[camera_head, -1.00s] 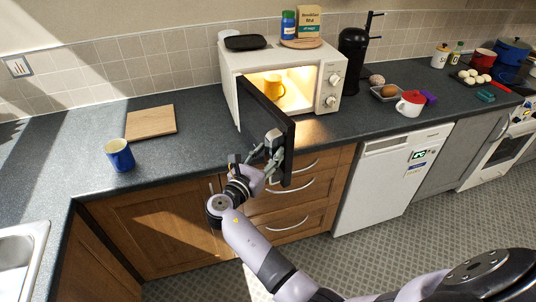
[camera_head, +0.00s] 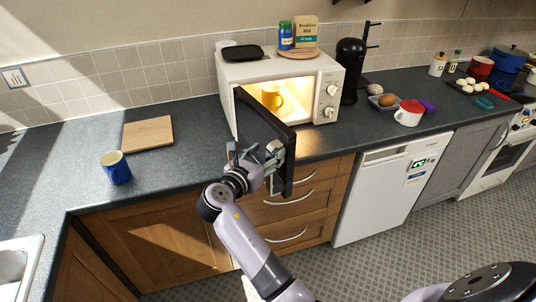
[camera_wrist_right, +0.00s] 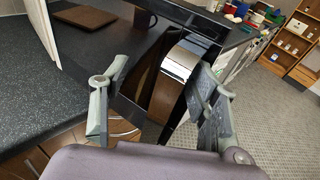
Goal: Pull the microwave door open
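The white microwave (camera_head: 308,97) stands on the counter with its dark door (camera_head: 268,125) swung well open toward me. A yellow mug (camera_head: 271,97) sits in the lit inside. My right gripper (camera_head: 262,155) is at the inner-left side of the picture of the door, by its silver handle (camera_wrist_right: 181,62). In the right wrist view, the fingers of my right gripper (camera_wrist_right: 160,75) are spread wide. The handle and door edge lie between them, closer to the right finger, with a clear gap to the left one. Whether the right finger touches the handle cannot be told. My left gripper is not in view.
A blue mug (camera_head: 115,168) and a wooden board (camera_head: 148,133) stand on the counter left of the microwave. Drawers (camera_head: 300,205) lie below the door.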

